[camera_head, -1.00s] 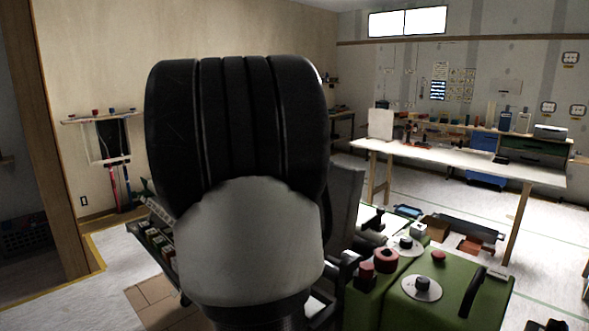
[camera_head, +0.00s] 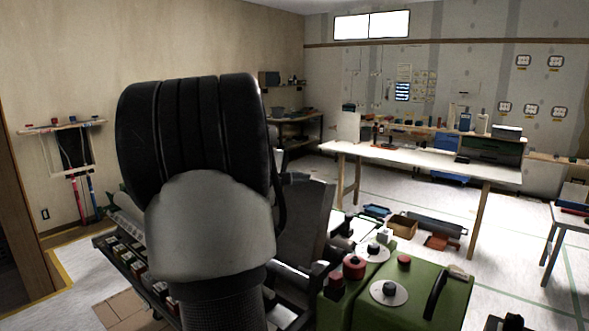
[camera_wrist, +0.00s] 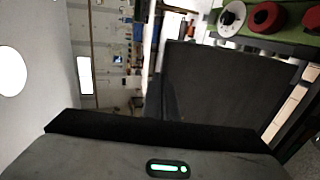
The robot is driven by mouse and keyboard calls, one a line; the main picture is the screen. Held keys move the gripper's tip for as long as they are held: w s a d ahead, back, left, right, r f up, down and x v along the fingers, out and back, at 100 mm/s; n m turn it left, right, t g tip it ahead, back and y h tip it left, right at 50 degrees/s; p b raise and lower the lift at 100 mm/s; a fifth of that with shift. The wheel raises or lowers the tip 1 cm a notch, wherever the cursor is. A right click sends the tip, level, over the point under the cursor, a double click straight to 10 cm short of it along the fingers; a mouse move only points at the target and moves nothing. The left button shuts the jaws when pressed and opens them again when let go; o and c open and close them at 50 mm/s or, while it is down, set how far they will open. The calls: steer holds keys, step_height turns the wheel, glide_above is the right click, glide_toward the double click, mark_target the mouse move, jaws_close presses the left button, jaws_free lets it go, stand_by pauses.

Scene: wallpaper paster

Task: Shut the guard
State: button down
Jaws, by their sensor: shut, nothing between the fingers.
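What looks like the guard is a dark grey flat panel (camera_head: 304,222), standing raised and tilted beside the green machine (camera_head: 420,295) in the head view. My arm covers its left part. In the wrist view the dark panel (camera_wrist: 228,85) fills the middle right, just beyond my gripper (camera_wrist: 155,124). My gripper shows there as a grey body with a green light and a dark strip along the bottom. It is shut and empty. I cannot tell whether it touches the panel. In the head view my own arm hides it.
Red and black knobs (camera_head: 354,267) and a black handle (camera_head: 436,294) stand on the machine's green top. A rack of small parts (camera_head: 135,262) lies left of my arm. A long white table (camera_head: 425,160) stands behind. Boxes (camera_head: 402,226) lie on the floor between.

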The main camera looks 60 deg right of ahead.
steer(key=s+d+f+y+p, duration=0.2)
steer(key=d+f+y+p, duration=0.15)
steer(key=d+p, duration=0.75)
steer(key=d+f+b, duration=0.2)
steer(key=d+f, duration=0.3)
steer(key=f, duration=0.4)
steer(key=d+f+b, duration=0.3)
steer(key=d+f, duration=0.2)
steer(key=f, duration=0.4)
steer(key=shift+s+f+t+y, duration=0.15)
steer(key=shift+f+t+y, duration=0.15)
steer(key=shift+y, duration=0.15)
steer(key=shift+r, duration=0.1)
